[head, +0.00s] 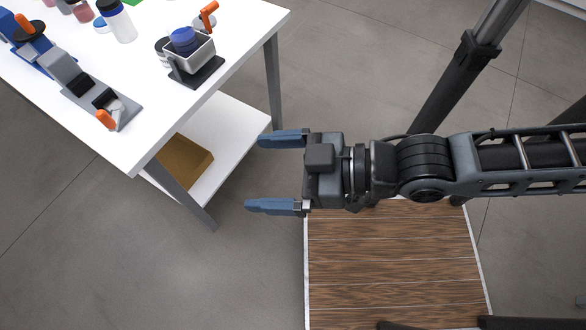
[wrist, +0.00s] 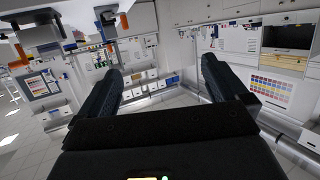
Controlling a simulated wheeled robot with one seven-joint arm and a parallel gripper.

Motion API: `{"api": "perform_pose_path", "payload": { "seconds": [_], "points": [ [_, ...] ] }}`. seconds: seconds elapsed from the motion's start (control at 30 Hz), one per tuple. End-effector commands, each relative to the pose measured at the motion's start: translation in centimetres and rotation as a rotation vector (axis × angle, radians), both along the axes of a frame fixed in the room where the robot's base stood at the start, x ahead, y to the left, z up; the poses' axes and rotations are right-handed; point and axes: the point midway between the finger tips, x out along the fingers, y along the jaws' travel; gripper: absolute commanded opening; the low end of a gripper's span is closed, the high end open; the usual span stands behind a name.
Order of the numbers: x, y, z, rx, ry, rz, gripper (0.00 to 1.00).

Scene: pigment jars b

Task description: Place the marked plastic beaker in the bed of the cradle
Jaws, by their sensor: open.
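My gripper (head: 258,173) is open and empty, off the right side of the white table and below its top in the picture. Its two fingers also show in the wrist view (wrist: 165,85), with nothing between them. On the table, a grey square holder (head: 201,54) on a dark base, with a blue round thing (head: 183,38) in or behind it, stands near the right edge. A grey block-like fixture (head: 84,88) with an orange knob lies at the front edge. I cannot tell for sure which of these is the cradle. No marked beaker can be made out clearly.
The white table (head: 150,110) has a lower shelf with a brown box (head: 181,164). A white bottle (head: 121,26) with a blue lid and several jars stand at the back. An orange-handled thing (head: 206,17) is beside the holder.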

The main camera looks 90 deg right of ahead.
Motion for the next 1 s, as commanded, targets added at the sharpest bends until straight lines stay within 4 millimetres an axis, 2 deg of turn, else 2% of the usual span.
{"api": "perform_pose_path", "payload": {
  "seconds": [0.03, 0.1, 0.23, 1.0],
  "points": [
    [-1.1, 0.7, 0.6, 0.003, 0.007, 0.036, 1.00],
    [-2.1, 1.4, 1.4, 0.005, 0.008, 0.068, 1.00],
    [-3.1, 1.9, 2.3, 0.008, 0.007, 0.102, 1.00],
    [-3.2, 2.0, 2.4, 0.009, 0.007, 0.107, 1.00]
  ]
}}
